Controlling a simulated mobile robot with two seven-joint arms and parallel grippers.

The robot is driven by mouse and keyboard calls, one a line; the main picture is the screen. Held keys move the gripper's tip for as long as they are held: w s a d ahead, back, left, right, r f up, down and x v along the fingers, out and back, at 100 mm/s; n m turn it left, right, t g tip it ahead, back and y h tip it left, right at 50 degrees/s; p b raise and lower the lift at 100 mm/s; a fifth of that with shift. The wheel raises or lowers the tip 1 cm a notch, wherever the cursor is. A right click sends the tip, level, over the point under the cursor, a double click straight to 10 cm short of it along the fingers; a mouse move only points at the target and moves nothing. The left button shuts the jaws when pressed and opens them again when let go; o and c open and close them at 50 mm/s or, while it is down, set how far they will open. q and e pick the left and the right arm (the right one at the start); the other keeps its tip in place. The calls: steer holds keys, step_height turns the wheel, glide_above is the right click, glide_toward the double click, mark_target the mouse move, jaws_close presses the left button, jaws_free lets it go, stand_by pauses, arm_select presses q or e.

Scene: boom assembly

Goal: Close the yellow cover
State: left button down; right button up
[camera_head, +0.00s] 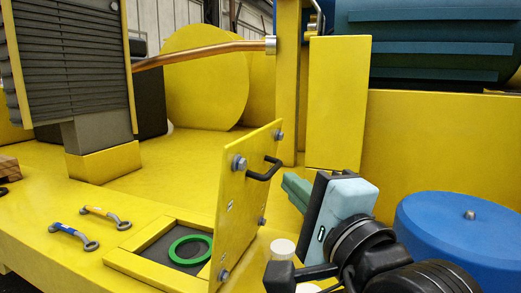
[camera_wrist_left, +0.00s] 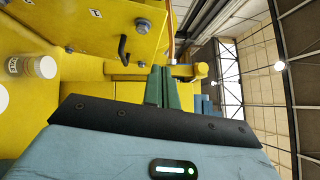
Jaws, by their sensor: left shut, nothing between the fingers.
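The yellow cover (camera_head: 243,205) stands open, nearly upright, beside a square framed opening (camera_head: 150,248). It has bolts near its corners and a black handle (camera_head: 264,169) on the face towards the right. A green ring (camera_head: 190,250) lies in the opening. My left gripper (camera_head: 297,190) is to the right of the cover, on its handle side. Its green fingers are closed together and empty, apart from the cover as far as I can tell. In the left wrist view, the fingers (camera_wrist_left: 162,86) point ahead, with the cover (camera_wrist_left: 85,25) and its handle (camera_wrist_left: 122,48) at upper left.
Two wrenches (camera_head: 73,235) (camera_head: 105,216) lie on the yellow deck left of the opening. A white-capped bottle (camera_wrist_left: 36,67) is near my left gripper. A large blue round part (camera_head: 465,235) is at right. A copper pipe (camera_head: 205,52) crosses behind. The deck's middle is clear.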

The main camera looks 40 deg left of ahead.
arm_select(q)
glide_toward(236, 144)
steer(key=w, duration=0.3)
steer(key=a, duration=0.3)
steer(key=shift+w+a+r, duration=0.15)
steer(key=shift+a+r, duration=0.05)
steer(key=shift+a, duration=0.8)
